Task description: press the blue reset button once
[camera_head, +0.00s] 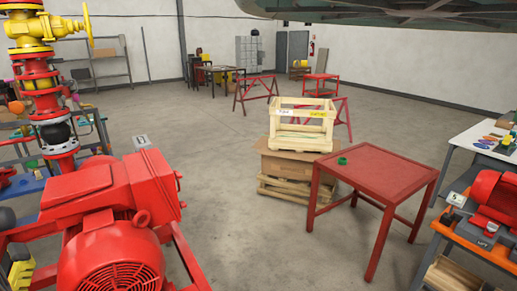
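I cannot make out a blue reset button in the head view. A small grey box (141,142) shows behind the red motor, but it is too small to tell whether it carries a button. The red motor and pump body (105,205) fills the lower left. A red and yellow valve stack (40,85) rises behind it at the left edge. My gripper is not in view.
A red table (385,172) with a small green ring (342,161) stands right of centre. Behind it, a wooden crate (301,122) sits on a box and pallets. An orange bench with a red machine (492,205) is at the right edge. Open floor (240,215) lies between motor and table.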

